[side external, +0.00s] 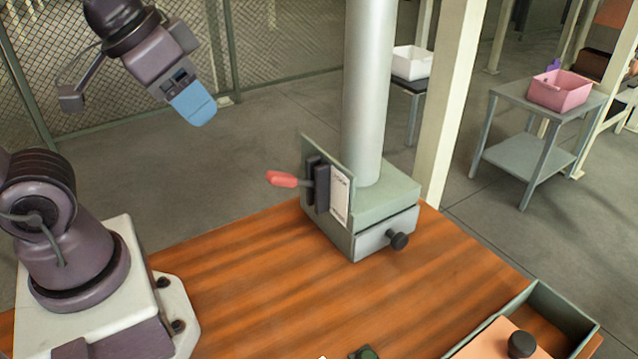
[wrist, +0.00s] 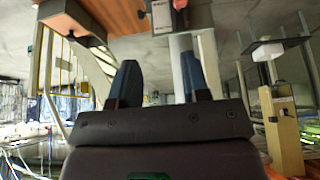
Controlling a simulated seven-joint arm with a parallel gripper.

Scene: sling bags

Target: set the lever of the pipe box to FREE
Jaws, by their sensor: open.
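The pipe box (side external: 385,205) is a grey-green box on the wooden table with a tall grey pipe (side external: 368,90) rising from it. Its lever has a red handle (side external: 282,179) that sticks out to the left, about level, from a dark slotted block (side external: 317,185) on the upright plate. A white label (side external: 340,195) is beside the block; its lettering is too small to read. My gripper (side external: 198,115) is in the air, up and left of the lever, apart from it and empty. In the wrist view my gripper (wrist: 160,82) shows two spread fingers, and the red handle (wrist: 180,4) shows at the top edge.
The pipe box has a drawer front (side external: 378,243) with a black knob (side external: 399,240). A green-rimmed tray (side external: 560,308) with an orange lid and dark knob is at the table's right front. The wooden table (side external: 270,285) left of the box is mostly clear.

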